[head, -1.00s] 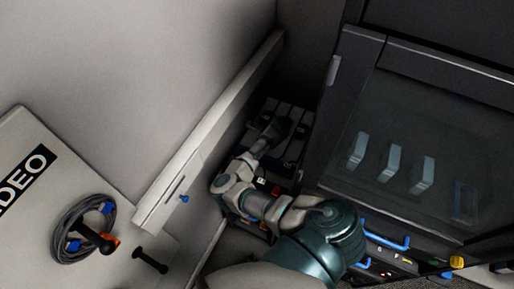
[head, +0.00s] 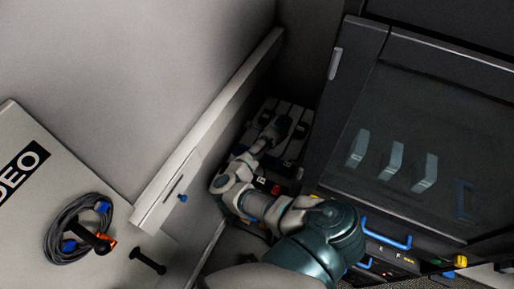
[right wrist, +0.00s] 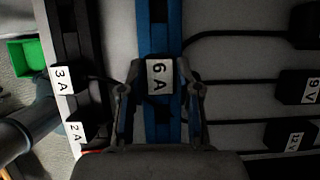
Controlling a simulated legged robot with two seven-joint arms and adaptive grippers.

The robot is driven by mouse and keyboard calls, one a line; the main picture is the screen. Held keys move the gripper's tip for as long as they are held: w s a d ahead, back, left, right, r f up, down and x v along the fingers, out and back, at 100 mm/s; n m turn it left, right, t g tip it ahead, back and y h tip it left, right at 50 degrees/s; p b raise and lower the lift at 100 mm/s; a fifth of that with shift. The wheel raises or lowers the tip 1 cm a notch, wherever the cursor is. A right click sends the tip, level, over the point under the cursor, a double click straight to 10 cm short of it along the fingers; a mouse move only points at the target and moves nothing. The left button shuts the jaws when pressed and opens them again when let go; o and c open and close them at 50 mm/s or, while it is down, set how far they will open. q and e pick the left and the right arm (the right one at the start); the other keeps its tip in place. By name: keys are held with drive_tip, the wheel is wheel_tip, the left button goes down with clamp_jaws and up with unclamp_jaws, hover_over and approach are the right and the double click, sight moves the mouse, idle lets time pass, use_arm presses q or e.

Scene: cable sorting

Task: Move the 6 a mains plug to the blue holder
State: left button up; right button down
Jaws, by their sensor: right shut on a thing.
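The 6 A mains plug (right wrist: 160,77), black with a white "6 A" label, is in the middle of the right wrist view. My right gripper (right wrist: 159,68) is shut on it, one finger on each side. The blue holder (right wrist: 161,22) is a long blue strip running behind and below the plug. I cannot tell whether the plug is seated in it or just above it. In the head view my right gripper (head: 278,127) is low in the gap beside the dark cabinet; the plug is too small to tell there. My left gripper is not in view.
A black strip to the left holds 3 A (right wrist: 62,80) and 2 A (right wrist: 76,127) plugs. 9 V (right wrist: 298,87) and 12 V (right wrist: 290,135) adapters with cables lie right. A dark glass-fronted cabinet (head: 375,95) and a pale wall panel (head: 205,125) flank my arm.

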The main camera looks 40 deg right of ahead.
drive_tip(key=p, duration=0.2)
drive_tip(key=shift+p, duration=0.3)
idle(1.9)
drive_tip(key=shift+f, duration=1.4)
idle(1.9)
drive_tip(key=shift+c, duration=1.2)
unclamp_jaws()
drive_tip(key=shift+r, duration=0.1)
